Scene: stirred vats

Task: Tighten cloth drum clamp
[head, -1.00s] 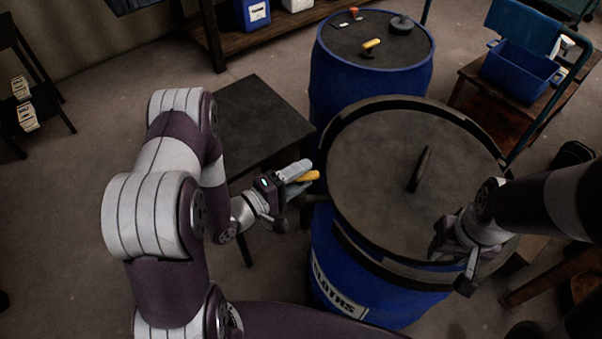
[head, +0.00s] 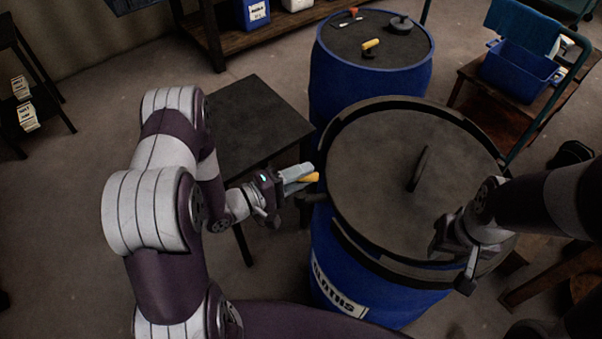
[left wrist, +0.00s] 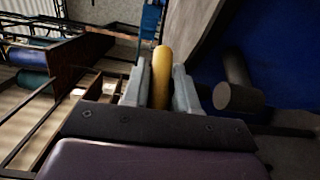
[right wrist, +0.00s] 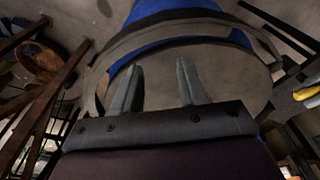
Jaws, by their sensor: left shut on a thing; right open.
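The blue drum (head: 375,285) with a cloths label (head: 338,291) stands at centre right, its grey lid (head: 375,150) on top and a dark clamp ring (head: 345,235) around the rim. My left gripper (head: 305,178) is beside the ring's left side, shut on a yellow handle (head: 311,178). In the left wrist view the yellow handle (left wrist: 162,75) stands between the fingers; a dark cylindrical piece (left wrist: 238,97) sticks out at right. What the handle joins is hidden. My right gripper (right wrist: 155,85) is open and empty over the lid's right side; its fingertips are unclear in the head view.
A second blue drum (head: 370,85) behind carries a yellow-handled tool (head: 370,44) and a dark round weight-like object (head: 401,25). A dark table (head: 250,115) stands close left of the drum. A blue bin (head: 518,68) sits on a cart at the upper right.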

